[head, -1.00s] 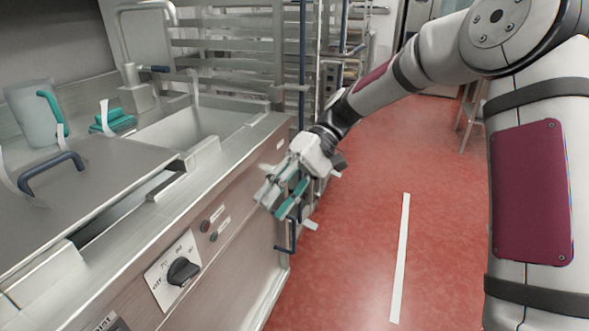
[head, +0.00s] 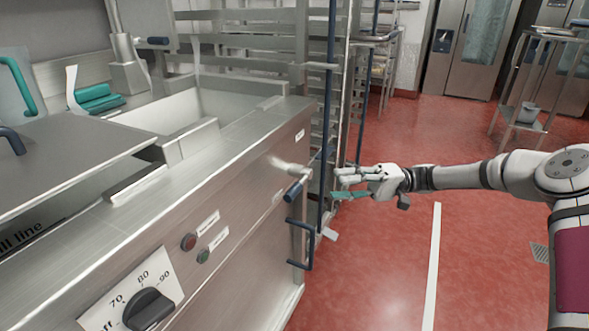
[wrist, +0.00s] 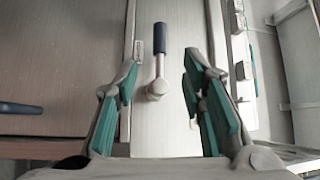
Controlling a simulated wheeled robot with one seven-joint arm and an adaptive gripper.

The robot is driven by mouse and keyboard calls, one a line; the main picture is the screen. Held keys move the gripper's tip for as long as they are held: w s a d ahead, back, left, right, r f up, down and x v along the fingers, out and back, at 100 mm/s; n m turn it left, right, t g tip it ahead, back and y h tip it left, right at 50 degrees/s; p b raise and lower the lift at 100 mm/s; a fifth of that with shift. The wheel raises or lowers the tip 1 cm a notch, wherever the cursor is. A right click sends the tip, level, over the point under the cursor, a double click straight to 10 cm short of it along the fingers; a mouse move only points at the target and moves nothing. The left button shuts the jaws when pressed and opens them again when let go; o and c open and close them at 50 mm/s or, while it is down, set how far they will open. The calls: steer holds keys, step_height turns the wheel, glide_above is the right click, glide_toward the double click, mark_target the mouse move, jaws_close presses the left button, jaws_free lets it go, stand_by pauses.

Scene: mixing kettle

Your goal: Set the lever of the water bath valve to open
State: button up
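The valve lever shows at the far end of the steel front, with a dark blue grip (head: 293,191) and a pale metal part (head: 290,167) beside it. In the wrist view the lever's blue grip (wrist: 160,38) points to the top of the picture from a round metal hub (wrist: 157,89). My gripper (head: 345,182) is right of the lever in the head view. In the wrist view my gripper (wrist: 158,82) is open, its green-padded fingers either side of the hub in the picture. No contact is visible; the exact gap cannot be told.
A blue bracket-shaped handle (head: 303,245) sits below the lever. A dial (head: 148,308) and two buttons are on the front panel. A steel rack (head: 330,110) stands behind the lever. Red floor (head: 385,265) is clear to the right.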

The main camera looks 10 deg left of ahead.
mark_target(294, 191)
steer(key=shift+p+x, duration=0.55)
steer(key=shift+x, duration=5.45)
steer(key=shift+c, duration=0.2)
jaws_close()
